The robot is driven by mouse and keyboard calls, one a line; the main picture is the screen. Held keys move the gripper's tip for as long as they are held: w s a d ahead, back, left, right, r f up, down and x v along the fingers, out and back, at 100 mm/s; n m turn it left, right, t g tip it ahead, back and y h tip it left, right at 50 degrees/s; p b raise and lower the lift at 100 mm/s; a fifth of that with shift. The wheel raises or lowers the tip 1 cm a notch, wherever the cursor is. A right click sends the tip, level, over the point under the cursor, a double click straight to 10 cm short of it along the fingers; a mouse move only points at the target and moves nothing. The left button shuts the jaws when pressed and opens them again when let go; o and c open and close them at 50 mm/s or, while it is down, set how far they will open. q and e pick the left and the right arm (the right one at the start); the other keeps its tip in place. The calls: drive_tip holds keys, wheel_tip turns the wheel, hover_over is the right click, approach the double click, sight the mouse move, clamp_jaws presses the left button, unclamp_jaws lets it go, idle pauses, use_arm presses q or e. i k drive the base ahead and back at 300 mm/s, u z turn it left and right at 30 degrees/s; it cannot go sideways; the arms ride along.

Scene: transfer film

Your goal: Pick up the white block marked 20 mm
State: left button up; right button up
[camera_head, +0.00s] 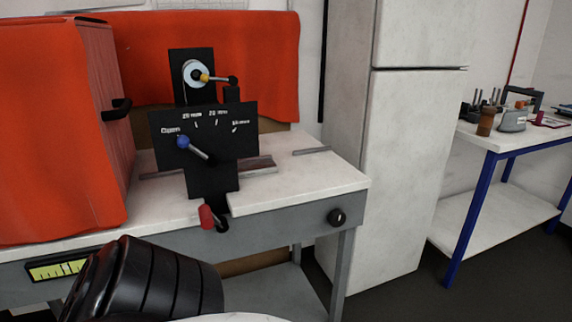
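I cannot make out a white block marked 20 mm in the head view. A black panel (228,150) on the bench carries the printed marks "Open", "20 mm" and others that are hard to read. A blue-knobbed lever (184,142) sits by the "Open" mark. A black, ribbed arm part of mine (150,283) fills the lower left. Neither gripper's fingers show.
The panel stands on a white-topped bench (300,190) with red cloth screens (60,130) at its left and back. A red-handled lever (207,216) hangs at its front edge. A tall white cabinet (385,170) stands right. A blue-legged table (520,146) at far right holds small items.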

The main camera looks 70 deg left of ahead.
sight(254, 168)
drive_tip(key=i, duration=1.85)
drive_tip(key=u, duration=1.85)
